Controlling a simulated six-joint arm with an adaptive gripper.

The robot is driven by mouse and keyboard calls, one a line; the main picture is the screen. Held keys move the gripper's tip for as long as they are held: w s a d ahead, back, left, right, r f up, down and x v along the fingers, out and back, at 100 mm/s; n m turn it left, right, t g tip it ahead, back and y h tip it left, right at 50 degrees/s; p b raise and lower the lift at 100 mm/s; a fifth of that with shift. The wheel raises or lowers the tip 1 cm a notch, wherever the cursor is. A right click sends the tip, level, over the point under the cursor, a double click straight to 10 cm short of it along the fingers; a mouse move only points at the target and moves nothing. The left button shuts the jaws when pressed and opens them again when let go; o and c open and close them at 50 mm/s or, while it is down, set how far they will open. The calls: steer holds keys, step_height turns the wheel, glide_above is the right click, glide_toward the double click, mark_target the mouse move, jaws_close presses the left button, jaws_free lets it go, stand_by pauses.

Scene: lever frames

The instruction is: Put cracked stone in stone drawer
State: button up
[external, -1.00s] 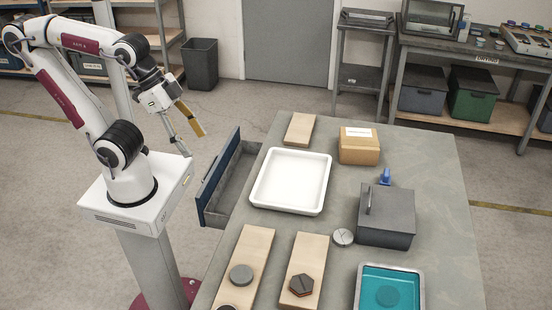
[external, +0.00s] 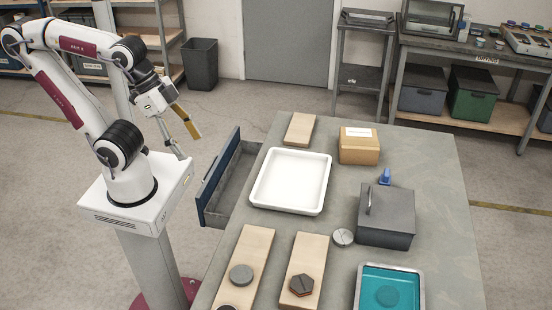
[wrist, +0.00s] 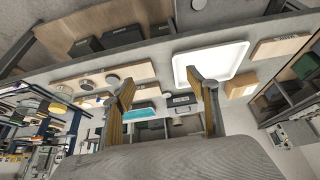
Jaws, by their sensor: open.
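A pale round disc (external: 343,237) with a dark line across its top, perhaps the cracked stone, lies on the table left of a grey lidded box. A grey round disc (external: 242,275) lies on the left wooden board and a dark hexagonal piece with a line across it (external: 302,284) lies on the right board. A blue-fronted drawer (external: 218,180) is pulled out at the table's left side; the visible part of its inside looks empty. My gripper (external: 187,144) is open and empty, up and left of the drawer. Its two fingers (wrist: 160,95) stand apart in the wrist view.
A white tray (external: 257,195) sits beside the drawer. A cardboard box (external: 359,150), a grey lidded box (external: 388,222), a blue item (external: 385,177) and a teal-filled tray (external: 362,290) with a disc in it stand on the table (external: 440,190). Another board (external: 300,128) lies at the back.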

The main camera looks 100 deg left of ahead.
steer(key=f, duration=0.1)
steer(key=g, duration=0.3)
glide_toward(342, 238)
steer(key=shift+y, duration=0.3)
steer(key=s+f, duration=0.1)
steer(key=s, duration=0.2)
steer(key=s+f, duration=0.1)
steer(key=s, duration=0.1)
steer(key=s+f, duration=0.1)
steer(key=s, duration=0.2)
steer(key=shift+s+a, duration=0.3)
steer(key=shift+a, duration=0.05)
steer(key=w+t, duration=0.1)
steer(key=w, duration=0.2)
steer(key=shift+w+d+n, duration=0.1)
steer(key=shift+w+n, duration=0.2)
steer(key=shift+w, duration=0.05)
steer(key=shift+n+t, duration=0.4)
steer(key=shift+t, duration=0.2)
steer(key=w+r, duration=0.2)
steer(key=w, duration=0.1)
steer(key=shift+w+d+r, duration=0.1)
steer(key=shift+w+r, duration=0.05)
steer(key=shift+x, duration=1.3)
